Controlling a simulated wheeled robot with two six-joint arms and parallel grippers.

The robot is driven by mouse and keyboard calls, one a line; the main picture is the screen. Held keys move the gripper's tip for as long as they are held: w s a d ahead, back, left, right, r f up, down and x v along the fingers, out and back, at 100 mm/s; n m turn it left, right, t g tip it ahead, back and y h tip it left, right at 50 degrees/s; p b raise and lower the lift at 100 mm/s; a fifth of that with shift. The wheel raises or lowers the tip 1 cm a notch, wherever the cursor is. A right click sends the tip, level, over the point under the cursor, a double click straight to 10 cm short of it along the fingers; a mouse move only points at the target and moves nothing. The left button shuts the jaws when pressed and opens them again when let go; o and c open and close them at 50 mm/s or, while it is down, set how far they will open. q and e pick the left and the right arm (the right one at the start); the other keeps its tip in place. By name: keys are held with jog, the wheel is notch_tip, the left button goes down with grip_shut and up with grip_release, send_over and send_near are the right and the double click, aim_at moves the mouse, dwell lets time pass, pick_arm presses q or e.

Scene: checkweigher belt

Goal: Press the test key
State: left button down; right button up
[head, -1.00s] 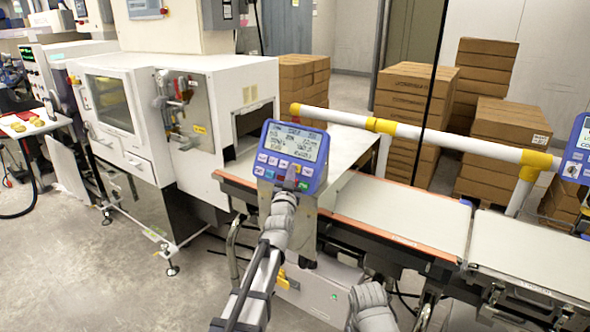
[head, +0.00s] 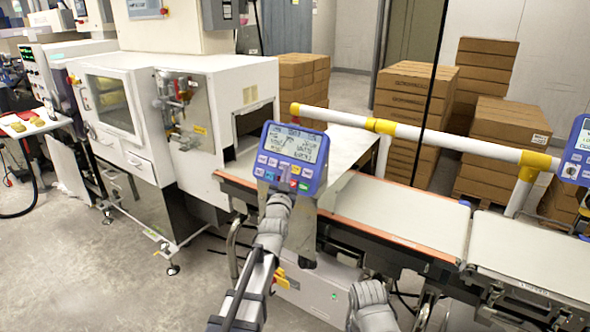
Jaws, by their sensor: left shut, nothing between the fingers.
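The blue control panel (head: 291,155) stands at the front of the belt, with a lit grey display (head: 292,143) above rows of small coloured keys (head: 283,166). The display text and key labels are too small to read, so I cannot tell which is the test key. My left gripper (head: 281,192) is shut and empty, with its tips at the panel's lower edge. It partly hides the bottom row, where a red and a green key show. I cannot tell whether the tips touch the panel.
The conveyor belt (head: 410,212) runs right from behind the panel. A white rail with yellow joints (head: 381,126) runs behind it. A white machine (head: 150,110) stands left, and stacked cartons (head: 415,110) behind. A second blue panel (head: 580,150) shows at the right edge.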

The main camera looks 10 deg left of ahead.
pick_arm(q)
jog(key=shift+s+a+r+p, duration=0.2)
jog(key=shift+s+r+p, duration=0.1)
jog(key=shift+s, duration=0.25)
jog(key=shift+s+a+r+p, duration=0.2)
jog(key=shift+s+r, duration=0.1)
jog(key=shift+s, duration=0.25)
jog(key=shift+s+a+r+p, duration=0.2)
jog(key=shift+s+r, duration=0.1)
jog(key=shift+s, duration=0.25)
jog(key=s+r+p, duration=0.1)
jog(key=s+a+p, duration=0.1)
jog(key=s, duration=0.1)
jog(key=s+r, duration=0.1)
jog(key=s, duration=0.1)
jog(key=shift+a+r+p, duration=0.35)
jog(key=shift+a+p, duration=0.05)
